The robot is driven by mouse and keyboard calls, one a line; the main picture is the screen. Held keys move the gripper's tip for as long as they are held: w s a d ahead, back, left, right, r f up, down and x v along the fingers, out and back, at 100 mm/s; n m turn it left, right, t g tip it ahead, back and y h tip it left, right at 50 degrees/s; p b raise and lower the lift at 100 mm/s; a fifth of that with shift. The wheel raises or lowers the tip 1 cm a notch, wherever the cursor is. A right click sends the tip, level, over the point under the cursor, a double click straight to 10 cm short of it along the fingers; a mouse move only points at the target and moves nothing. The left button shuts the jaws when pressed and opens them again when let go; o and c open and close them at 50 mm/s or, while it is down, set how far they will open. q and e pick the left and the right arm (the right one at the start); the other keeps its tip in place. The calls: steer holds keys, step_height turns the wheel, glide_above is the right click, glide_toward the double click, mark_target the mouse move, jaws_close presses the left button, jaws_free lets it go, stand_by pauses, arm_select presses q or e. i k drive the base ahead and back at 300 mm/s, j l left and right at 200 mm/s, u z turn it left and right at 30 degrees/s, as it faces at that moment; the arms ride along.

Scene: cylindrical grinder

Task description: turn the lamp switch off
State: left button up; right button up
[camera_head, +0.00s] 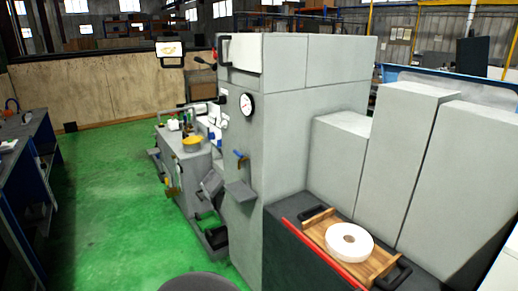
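The tall grey cylindrical grinder (290,135) stands in the middle of the head view. Its lower part (185,165) extends back to the left. A small black arm-like fitting (203,62), possibly a lamp, sticks out near the machine's top left corner. I cannot make out a lamp switch for certain. A round white dial (248,104) and a small blue part (241,156) above a grey ledge (241,193) are on the near face. Neither of my grippers is in view.
A wooden tray (373,262) with black handles holds a white disc (349,241) on a dark cabinet at lower right. Grey cabinets (400,170) stand behind it. A blue-framed bench (25,185) is at left. The green floor (105,200) between is open.

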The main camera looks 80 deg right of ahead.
mark_target(224, 124)
steer(key=z, duration=3.1)
steer(key=i+j, duration=0.15)
steer(key=j, duration=0.2)
steer(key=i+j+z, duration=0.15)
steer(key=j, duration=0.2)
steer(key=i+j, duration=0.2)
steer(key=j, duration=0.15)
steer(key=i+j+z, duration=0.1)
steer(key=j, duration=0.25)
steer(key=i+j+z, duration=0.1)
steer(key=j, duration=0.3)
steer(key=i+j, duration=0.25)
steer(key=i+j+z, duration=0.15)
steer(key=j, duration=0.35)
steer(key=k, duration=0.05)
